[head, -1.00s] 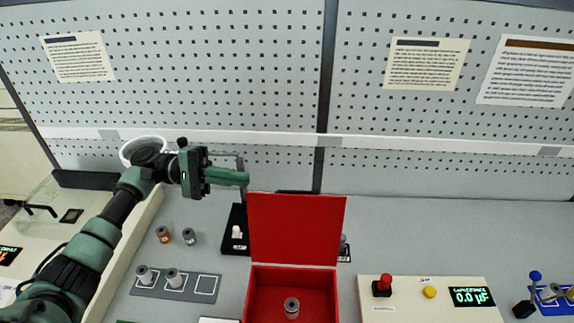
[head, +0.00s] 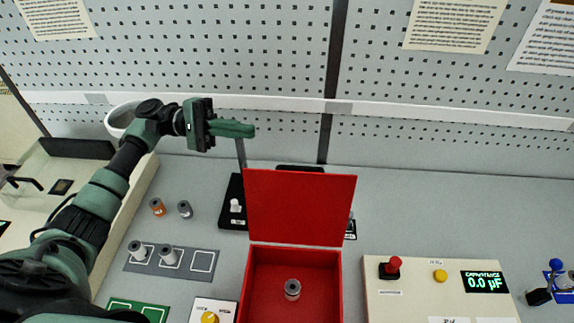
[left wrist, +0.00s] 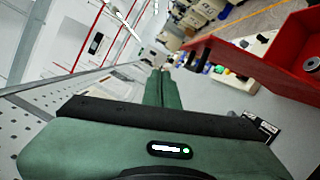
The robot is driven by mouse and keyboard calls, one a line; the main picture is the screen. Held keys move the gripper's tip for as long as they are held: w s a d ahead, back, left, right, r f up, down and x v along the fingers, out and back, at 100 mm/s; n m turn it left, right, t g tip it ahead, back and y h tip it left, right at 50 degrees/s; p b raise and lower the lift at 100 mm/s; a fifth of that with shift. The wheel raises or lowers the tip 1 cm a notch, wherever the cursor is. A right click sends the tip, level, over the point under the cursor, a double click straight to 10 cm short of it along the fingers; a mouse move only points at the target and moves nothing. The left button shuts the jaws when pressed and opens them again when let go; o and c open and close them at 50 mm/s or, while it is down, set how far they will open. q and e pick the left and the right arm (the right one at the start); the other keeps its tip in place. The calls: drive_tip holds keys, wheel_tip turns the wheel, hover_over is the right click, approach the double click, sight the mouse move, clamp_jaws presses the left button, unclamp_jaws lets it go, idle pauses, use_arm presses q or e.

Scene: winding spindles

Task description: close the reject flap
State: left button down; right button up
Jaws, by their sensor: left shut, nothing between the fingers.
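The reject flap (head: 299,207) is the red lid of a red box (head: 249,290). It stands open and upright along the back edge of the box. A grey spindle (head: 292,289) is inside the box. My left gripper (head: 251,130) is shut and empty, above and behind the flap's top left corner, apart from it. In the left wrist view the shut fingers (left wrist: 158,88) point away from the camera, and part of the red box (left wrist: 290,40) shows at the upper right. My right gripper is not in view.
A black stand (head: 234,203) with a post is left of the flap. A grey tray (head: 203,261) holds two spindles, with an orange spindle (head: 157,207) and a grey one (head: 185,209) behind. A capacitance panel (head: 440,296) is right of the box. The pegboard (head: 440,80) closes off the back.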

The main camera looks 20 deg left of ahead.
use_arm(q)
wheel_tip(320, 180, down, 8)
drive_tip(key=r+b, duration=0.1)
drive_tip(key=b, duration=0.6)
drive_tip(key=d+p, duration=0.6)
drive_tip(key=d, duration=0.4)
drive_tip(key=shift+w+r, duration=0.25)
drive_tip(key=shift+w, duration=0.1)
